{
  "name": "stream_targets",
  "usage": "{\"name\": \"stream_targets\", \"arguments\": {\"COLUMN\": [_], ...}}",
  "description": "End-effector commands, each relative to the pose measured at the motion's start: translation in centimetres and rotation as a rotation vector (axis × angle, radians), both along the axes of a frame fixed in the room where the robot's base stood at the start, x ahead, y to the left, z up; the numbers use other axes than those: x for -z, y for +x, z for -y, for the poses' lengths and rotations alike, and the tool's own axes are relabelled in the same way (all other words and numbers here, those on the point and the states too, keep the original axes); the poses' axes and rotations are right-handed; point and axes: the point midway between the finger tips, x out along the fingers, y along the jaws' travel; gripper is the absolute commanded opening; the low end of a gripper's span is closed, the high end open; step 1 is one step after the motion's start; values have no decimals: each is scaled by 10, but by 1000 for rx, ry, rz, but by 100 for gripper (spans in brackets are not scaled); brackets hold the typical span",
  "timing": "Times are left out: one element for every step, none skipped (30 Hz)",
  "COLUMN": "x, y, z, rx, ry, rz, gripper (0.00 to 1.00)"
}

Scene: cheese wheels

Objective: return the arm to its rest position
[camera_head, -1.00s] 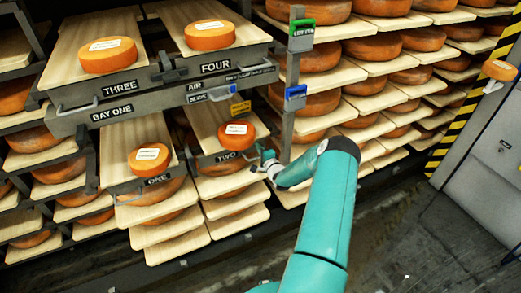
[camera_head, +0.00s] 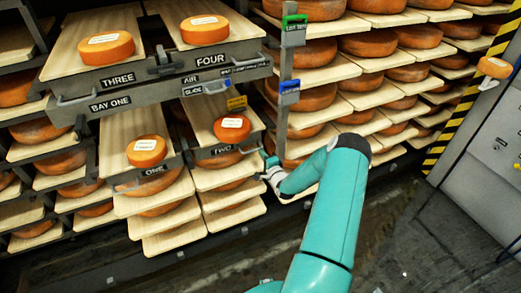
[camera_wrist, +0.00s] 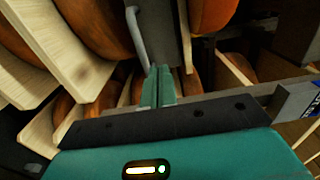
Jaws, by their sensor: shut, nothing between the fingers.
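My teal arm (camera_head: 328,215) reaches up from the bottom of the head view, bent at a dark elbow joint. Its end, my gripper (camera_head: 268,165), is small there, just right of the board labelled TWO and near the foot of the grey post. In the wrist view my gripper (camera_wrist: 159,85) shows two teal fingers together, shut with nothing between them. The fingertips appear close to a grey drawer front with a handle (camera_wrist: 138,35); whether they touch it I cannot tell.
Cheese wheels lie on boards ONE (camera_head: 146,151), TWO (camera_head: 232,127), THREE (camera_head: 106,47) and FOUR (camera_head: 204,29). The grey post (camera_head: 286,95) carries green and blue tags. Racks of wheels fill the right behind it. A grey cabinet (camera_head: 490,150) stands far right. Dark floor lies open below.

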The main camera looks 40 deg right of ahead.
Motion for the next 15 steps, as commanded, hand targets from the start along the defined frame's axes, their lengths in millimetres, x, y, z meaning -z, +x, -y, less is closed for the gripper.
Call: {"name": "stream_targets", "arguments": {"x": [-1,0,-1,0,0,0,0,0,0,-1,-1,-1,-1,-1,-1], "y": [-10,-16,-23,-28,-32,-38,-41,-44,-47,-49,-50,-51,-52,-52,-52], "z": [-2,-4,-6,-7,-8,-10,-10,-12,-12,-13,-13,-14,-14,-14,-14], "rx": [1,2,2,2,2,2,2,2,1,1,1,1,1,1,1], "ry": [1,0,0,0,1,0,-1,0,0,-1,-1,-1,-1,-1,-1], "rz": [-1,-1,0,-1,-2,-1,0,0,0,0,1,1,1,1,1], "gripper": [0,0,0,0,0,0,0,0,0,0,0,0,0,0,0]}}
